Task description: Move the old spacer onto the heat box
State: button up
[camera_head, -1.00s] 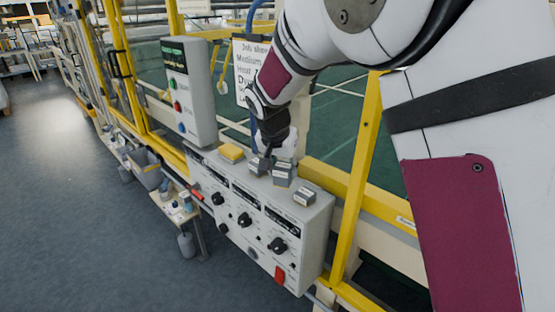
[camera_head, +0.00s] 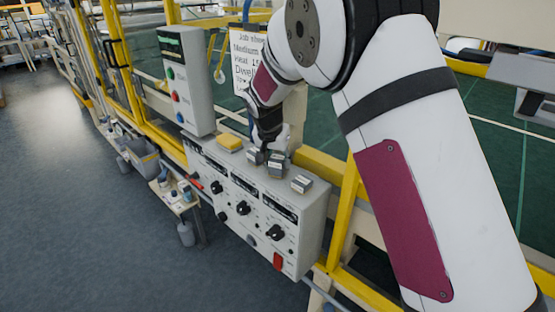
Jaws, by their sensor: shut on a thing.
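The heat box (camera_head: 240,205) is a long grey box with black knobs and a red switch on its front, mounted along the yellow frame. Several small grey blocks with dark and pale bands are at its top, including one at the right (camera_head: 301,184) and a stacked-looking pair in the middle (camera_head: 277,170). Which one is the old spacer I cannot tell. My gripper (camera_head: 265,152) points down over the box top, shut on a small grey block (camera_head: 255,156) at the left of the group. The fingertips are small and partly hidden, so whether this block touches the top is unclear.
A yellow block (camera_head: 229,142) lies on the box top left of the grey blocks. A grey control box (camera_head: 186,85) with coloured buttons and a paper sign (camera_head: 247,65) stand behind. A small table (camera_head: 175,195) and a grey bin (camera_head: 142,158) are at the left. The floor is clear.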

jog(key=o, duration=1.2)
jog(key=shift+f, duration=0.1)
jog(key=shift+r, duration=0.45)
jog(key=b+v, duration=0.1)
jog(key=v, duration=0.9)
jog(key=s+d+r, duration=0.6)
jog(key=s+d+r+n+y, duration=0.15)
jog(key=s+d+r, duration=0.25)
jog(key=s+d, duration=0.45)
jog(key=s+d+n, duration=0.1)
jog(key=s, duration=0.5)
jog(key=s+d+f+n+t, duration=0.1)
jog(key=s, duration=0.6)
jog(key=s+d+f+n, duration=0.1)
jog(key=s, duration=0.6)
jog(key=shift+s+d+f, duration=0.15)
jog(key=shift+s+d, duration=0.05)
jog(key=shift+d, duration=0.2)
